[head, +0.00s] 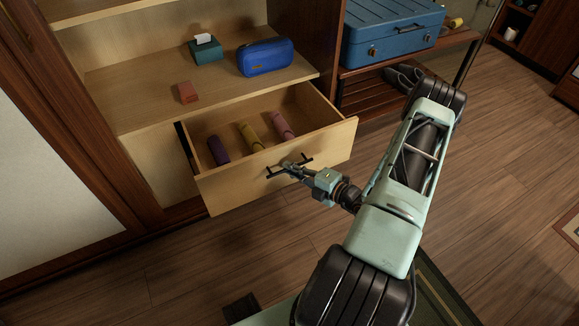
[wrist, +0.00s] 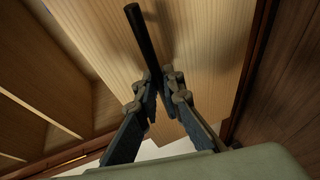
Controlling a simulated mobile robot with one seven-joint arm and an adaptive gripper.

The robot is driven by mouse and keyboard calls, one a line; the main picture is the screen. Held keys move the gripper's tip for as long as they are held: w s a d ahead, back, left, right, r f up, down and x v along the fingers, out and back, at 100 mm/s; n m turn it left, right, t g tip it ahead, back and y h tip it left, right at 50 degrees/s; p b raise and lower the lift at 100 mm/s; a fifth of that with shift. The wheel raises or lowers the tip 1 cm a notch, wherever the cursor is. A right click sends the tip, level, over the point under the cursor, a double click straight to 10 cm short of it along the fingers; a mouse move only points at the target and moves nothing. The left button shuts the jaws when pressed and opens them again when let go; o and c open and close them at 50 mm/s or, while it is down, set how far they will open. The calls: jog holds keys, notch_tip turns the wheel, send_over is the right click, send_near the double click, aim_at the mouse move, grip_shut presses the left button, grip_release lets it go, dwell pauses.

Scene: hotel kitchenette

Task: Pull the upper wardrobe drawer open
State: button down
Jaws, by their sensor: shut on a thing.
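The pale wood wardrobe drawer (head: 230,187) stands pulled out, with its inside showing in the head view. Its black bar handle (head: 274,174) runs across the front. My gripper (head: 293,166) is shut on the handle near its middle. In the wrist view the dark handle bar (wrist: 141,30) runs down between the two fingers of my gripper (wrist: 162,88), in front of the drawer face (wrist: 205,60). Inside the drawer lie rolled items: purple (head: 218,151), yellow (head: 250,137) and pink (head: 282,125).
On the shelf (head: 140,98) above are a blue case (head: 265,57), a green tissue box (head: 207,51) and a reddish block (head: 187,92). A blue suitcase (head: 390,30) sits on a rack at right, with dark shoes (head: 402,77) below. Wood floor (head: 190,262) is clear in front.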

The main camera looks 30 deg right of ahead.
jog(key=s, duration=0.3)
jog(key=shift+d+f, duration=0.1)
jog(key=shift+f, duration=0.05)
jog(key=c, duration=2.3)
grip_release()
jog(key=v, duration=1.2)
